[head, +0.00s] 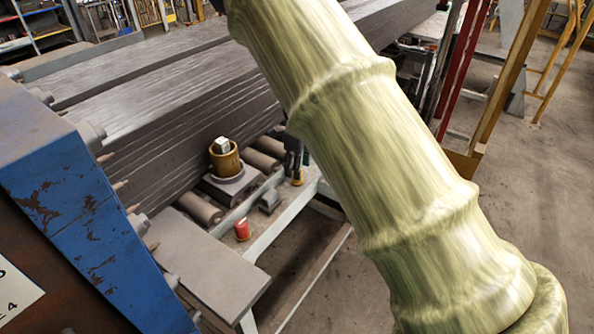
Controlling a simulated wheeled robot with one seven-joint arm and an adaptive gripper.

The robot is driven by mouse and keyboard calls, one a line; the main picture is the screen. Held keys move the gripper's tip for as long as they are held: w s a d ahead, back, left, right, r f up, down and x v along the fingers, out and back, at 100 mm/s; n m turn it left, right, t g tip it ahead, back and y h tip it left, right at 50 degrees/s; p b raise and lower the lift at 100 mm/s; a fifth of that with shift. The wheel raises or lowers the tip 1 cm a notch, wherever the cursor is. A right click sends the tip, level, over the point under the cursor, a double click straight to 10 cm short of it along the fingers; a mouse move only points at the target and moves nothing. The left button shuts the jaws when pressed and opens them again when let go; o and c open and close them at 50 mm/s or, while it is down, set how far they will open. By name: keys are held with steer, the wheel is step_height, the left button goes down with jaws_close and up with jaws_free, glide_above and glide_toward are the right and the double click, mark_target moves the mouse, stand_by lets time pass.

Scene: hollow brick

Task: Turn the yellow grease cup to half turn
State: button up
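The yellow grease cup (225,160) is in the head view, left of centre. It is a short golden cylinder with a pale, square, metallic block (221,145) on top. My large green-streaked arm link (385,150) crosses the view from lower right to the top, right of the cup. It does not cover the cup. I cannot make out my gripper in this view, and nothing is seen touching the cup.
A red can (242,229) and a small grey block (269,201) sit near the cup. A dark item with a yellow lower part (298,176) is partly hidden by my arm. A blue machine frame (85,205) stands left. Long ribbed dark beams (150,130) lie behind the cup.

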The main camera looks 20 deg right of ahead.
step_height(320, 180, up, 10)
steer(key=shift+f, duration=0.25)
stand_by(0.3)
